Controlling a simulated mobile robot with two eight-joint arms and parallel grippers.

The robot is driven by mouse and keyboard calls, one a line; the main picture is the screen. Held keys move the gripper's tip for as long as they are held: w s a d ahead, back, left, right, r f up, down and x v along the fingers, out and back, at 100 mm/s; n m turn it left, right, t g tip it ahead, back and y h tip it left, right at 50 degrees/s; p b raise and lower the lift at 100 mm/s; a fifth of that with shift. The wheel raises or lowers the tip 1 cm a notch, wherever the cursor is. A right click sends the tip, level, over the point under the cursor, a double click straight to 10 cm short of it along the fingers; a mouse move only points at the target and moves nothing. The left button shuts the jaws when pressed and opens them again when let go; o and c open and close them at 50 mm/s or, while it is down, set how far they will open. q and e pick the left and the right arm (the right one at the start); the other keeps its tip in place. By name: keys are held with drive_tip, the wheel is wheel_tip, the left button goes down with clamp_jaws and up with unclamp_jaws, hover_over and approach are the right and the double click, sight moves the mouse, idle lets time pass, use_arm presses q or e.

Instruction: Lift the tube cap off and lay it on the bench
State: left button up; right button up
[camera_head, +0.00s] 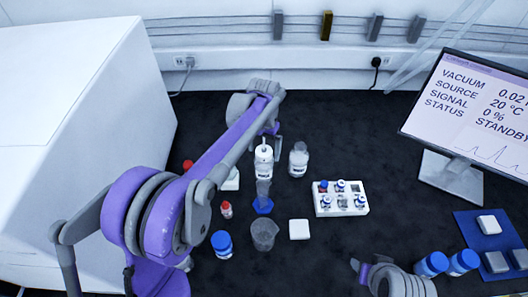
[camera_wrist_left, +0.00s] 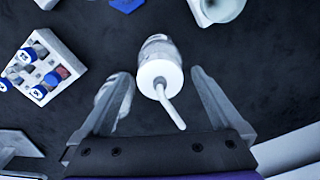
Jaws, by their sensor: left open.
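My left gripper (camera_head: 270,142) is open above the white-capped wash bottle (camera_head: 263,162). In the left wrist view, the open fingers (camera_wrist_left: 163,95) stand either side of the wash bottle (camera_wrist_left: 160,72) and its bent spout, with gaps visible. A clear bottle (camera_head: 298,160) stands to its right; in the wrist view it is partly hidden behind one finger. A white rack (camera_head: 327,209) holds several small vials with blue, red or grey tops; it also shows in the wrist view (camera_wrist_left: 68,62). I cannot tell which is the tube cap. My right gripper (camera_head: 368,268) shows only partly at the bottom.
A blue hexagonal base (camera_head: 263,206) with a clear cylinder, a beaker (camera_head: 264,236) and a white square block (camera_head: 299,229) stand in front. A red-capped bottle (camera_head: 226,210) and blue-capped bottle (camera_head: 221,244) are left. A monitor (camera_head: 470,105) stands right. Dark bench is clear behind the rack.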

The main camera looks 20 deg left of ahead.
sight(264, 146)
use_arm(q)
drive_tip(key=c, duration=1.4)
drive_tip(key=shift+r, duration=0.1)
drive_tip(key=shift+c, duration=0.2)
wheel_tip(264, 146, up, 9)
drive_tip(key=shift+r+p, duration=0.2)
drive_tip(key=shift+p, duration=0.1)
drive_tip(key=shift+r, duration=0.65)
drive_tip(key=shift+r+p, duration=1.25)
drive_tip(key=shift+r, duration=0.3)
